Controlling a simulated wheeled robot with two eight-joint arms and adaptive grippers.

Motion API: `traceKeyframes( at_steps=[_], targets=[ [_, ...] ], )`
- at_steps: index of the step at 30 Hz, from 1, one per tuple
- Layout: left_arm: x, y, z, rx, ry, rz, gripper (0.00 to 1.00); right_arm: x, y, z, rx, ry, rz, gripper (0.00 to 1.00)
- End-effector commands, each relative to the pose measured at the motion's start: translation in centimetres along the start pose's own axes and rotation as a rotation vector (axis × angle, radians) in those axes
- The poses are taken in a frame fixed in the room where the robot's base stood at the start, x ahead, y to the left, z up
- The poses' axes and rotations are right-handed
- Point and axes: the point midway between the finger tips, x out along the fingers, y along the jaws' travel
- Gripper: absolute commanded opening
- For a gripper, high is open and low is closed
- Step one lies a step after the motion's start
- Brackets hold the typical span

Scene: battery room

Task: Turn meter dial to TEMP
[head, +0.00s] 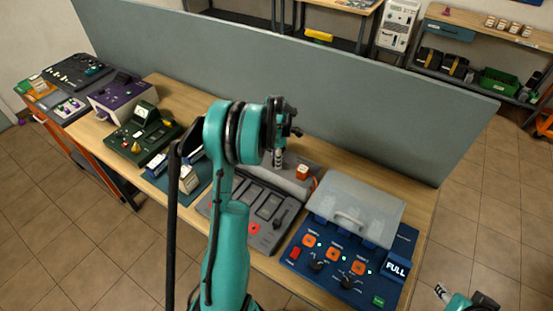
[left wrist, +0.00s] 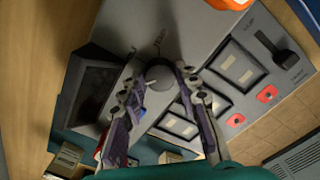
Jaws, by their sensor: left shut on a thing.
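The meter is part of a grey panel (head: 283,228), partly hidden behind my left arm in the head view. Small printed labels stand around the dial, too blurred to read. A dark screen (left wrist: 88,92) is beside it. My left gripper (head: 279,158) points down at the panel. In the left wrist view its fingers (left wrist: 160,84) are closed in on both sides of the dial. Part of my right gripper (head: 462,300) shows at the bottom right, its jaws unclear.
On the panel are several framed windows, red buttons (head: 254,229) and a black lever (left wrist: 275,52). A blue console (head: 325,272) with a clear cover (head: 370,200) stands to the right. A green device (head: 140,135) stands to the left. A grey partition (head: 350,115) runs behind the bench.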

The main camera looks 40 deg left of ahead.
Motion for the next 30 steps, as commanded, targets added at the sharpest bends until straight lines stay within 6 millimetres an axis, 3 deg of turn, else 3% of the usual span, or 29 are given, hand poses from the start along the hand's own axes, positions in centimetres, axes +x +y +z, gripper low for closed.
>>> traceKeyframes(
  at_steps=[11,30],
  targets=[
    [0.1,0.0,0.0,0.099,0.000,0.000,0.02,0.5,0.0,0.3,0.000,0.000,0.000,0.40],
    [0.1,0.0,0.0,0.668,0.000,0.001,0.02,2.2,0.0,1.6,0.000,0.000,0.000,0.40]
  ],
)
